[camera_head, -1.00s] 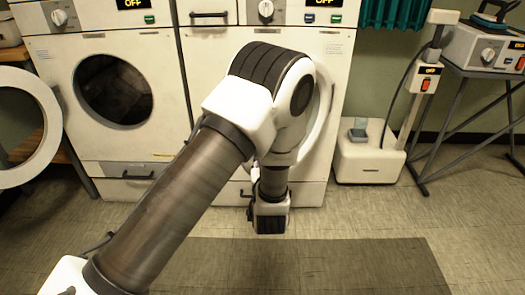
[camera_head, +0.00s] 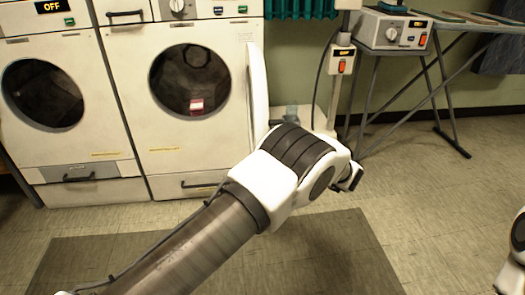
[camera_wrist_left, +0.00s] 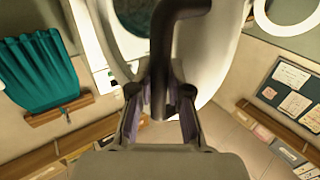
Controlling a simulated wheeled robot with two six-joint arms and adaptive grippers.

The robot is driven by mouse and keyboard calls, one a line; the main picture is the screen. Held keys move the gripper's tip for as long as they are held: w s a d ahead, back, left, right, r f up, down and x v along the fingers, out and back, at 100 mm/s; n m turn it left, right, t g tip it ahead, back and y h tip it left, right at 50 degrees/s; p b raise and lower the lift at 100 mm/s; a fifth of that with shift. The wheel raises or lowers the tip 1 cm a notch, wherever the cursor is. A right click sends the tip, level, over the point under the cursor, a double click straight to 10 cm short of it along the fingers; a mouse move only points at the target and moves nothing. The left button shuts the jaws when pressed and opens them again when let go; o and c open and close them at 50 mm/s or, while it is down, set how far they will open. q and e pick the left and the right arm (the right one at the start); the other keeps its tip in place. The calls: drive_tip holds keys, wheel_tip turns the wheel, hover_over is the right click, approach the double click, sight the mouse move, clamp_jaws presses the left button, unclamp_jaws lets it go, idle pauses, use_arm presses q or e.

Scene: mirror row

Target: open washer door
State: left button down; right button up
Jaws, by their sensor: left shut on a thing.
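The right-hand white washer (camera_head: 120,80) shows its round opening (camera_head: 165,85), with a small red and white item (camera_head: 197,104) inside. Its door (camera_head: 257,90) stands swung out to the right and is seen nearly edge-on in the head view. In the left wrist view, the white door (camera_wrist_left: 215,45) fills the upper middle. My left gripper (camera_wrist_left: 158,95) is shut on the dark curved door handle (camera_wrist_left: 172,40). In the head view my left arm hides the fingers. My right gripper is out of view; only part of my right arm shows at the right edge.
A second machine (camera_head: 85,145) with a round opening stands at left. A post with a switch box (camera_head: 343,62) and an ironing table with a control box (camera_head: 392,30) stand at right. A dark mat (camera_head: 330,255) lies on the floor.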

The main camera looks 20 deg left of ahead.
use_arm(q)
drive_tip(key=shift+w+d+r+b, duration=0.1)
drive_tip(key=shift+w+d+b, duration=0.6)
drive_tip(key=shift+w+d, duration=0.85)
